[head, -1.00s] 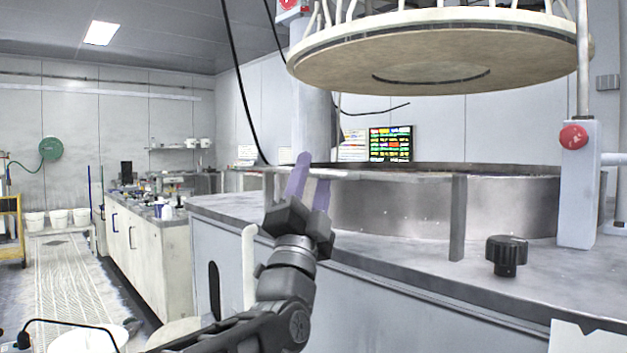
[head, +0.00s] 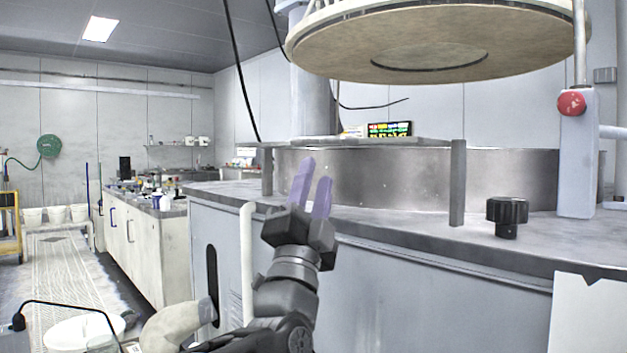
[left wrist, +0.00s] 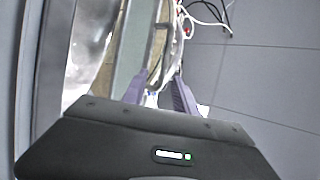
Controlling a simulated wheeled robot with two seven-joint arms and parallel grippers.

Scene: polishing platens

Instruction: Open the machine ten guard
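A grey metal guard bar (head: 380,141) on two flat legs stands in front of the round steel basin wall (head: 400,178) on the machine top. My left gripper (head: 315,180) has purple fingers pointing up, just below the bar near its left leg (head: 267,172). The fingers are apart, with nothing held. In the left wrist view, the open gripper (left wrist: 158,92) shows a gap between its fingers, with long strip-like parts of the machine beyond. I cannot tell whether a finger touches the bar. My right gripper is out of view.
A large round upper plate (head: 430,50) hangs above the basin. A black knob (head: 507,215) and a post with a red button (head: 571,103) stand on the right. A low bench with bottles (head: 145,235) is at left, beside an open floor aisle (head: 70,270).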

